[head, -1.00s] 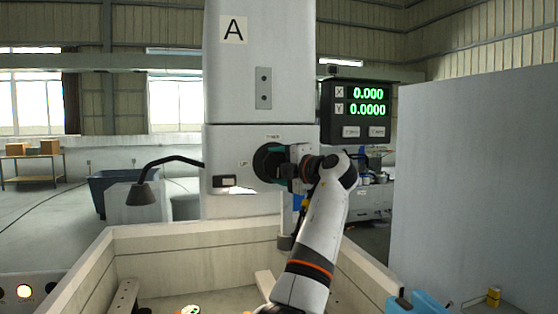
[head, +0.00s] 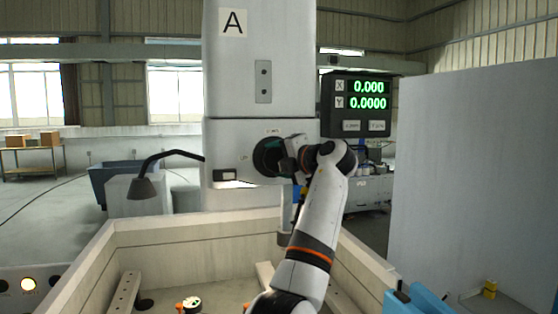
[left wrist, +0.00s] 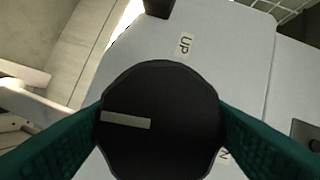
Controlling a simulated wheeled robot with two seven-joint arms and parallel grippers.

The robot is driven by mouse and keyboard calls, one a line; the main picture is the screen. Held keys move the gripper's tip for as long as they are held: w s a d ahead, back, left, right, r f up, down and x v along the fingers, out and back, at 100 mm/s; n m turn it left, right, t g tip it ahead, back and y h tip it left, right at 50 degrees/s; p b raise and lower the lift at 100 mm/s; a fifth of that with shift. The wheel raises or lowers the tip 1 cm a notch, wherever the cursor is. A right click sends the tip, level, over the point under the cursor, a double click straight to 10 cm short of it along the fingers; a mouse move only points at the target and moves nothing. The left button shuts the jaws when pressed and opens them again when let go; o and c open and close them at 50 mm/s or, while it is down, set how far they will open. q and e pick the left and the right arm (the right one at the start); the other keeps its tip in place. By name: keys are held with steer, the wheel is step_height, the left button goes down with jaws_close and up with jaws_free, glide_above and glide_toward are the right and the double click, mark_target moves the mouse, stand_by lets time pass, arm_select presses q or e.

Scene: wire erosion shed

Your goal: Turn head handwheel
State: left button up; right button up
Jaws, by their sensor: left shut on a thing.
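The head handwheel is a dark round knob (left wrist: 160,145) with a pale stripe across its left part, seen face-on in the left wrist view. In the head view the handwheel (head: 267,157) is on the front of the white machine head marked A (head: 230,80), partly hidden by my gripper. My left gripper (head: 282,160) is shut on it; in the left wrist view its green fingers press against the wheel's left and right sides. A label "UP" (left wrist: 185,44) is on the white face beside the wheel. My right gripper is in neither view.
A readout (head: 357,105) showing zeros hangs right of the head. A black gooseneck lamp (head: 142,188) is to the left. A pale open tank (head: 140,236) lies below. A large grey panel (head: 470,180) stands at right. Blue items (head: 428,300) are at the lower right.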

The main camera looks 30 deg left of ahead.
arm_select(q)
steer(key=o, duration=1)
steer(key=b+v, duration=0.3)
steer(key=v, duration=0.9)
steer(key=shift+b, duration=0.4)
steer(key=shift+f, duration=0.15)
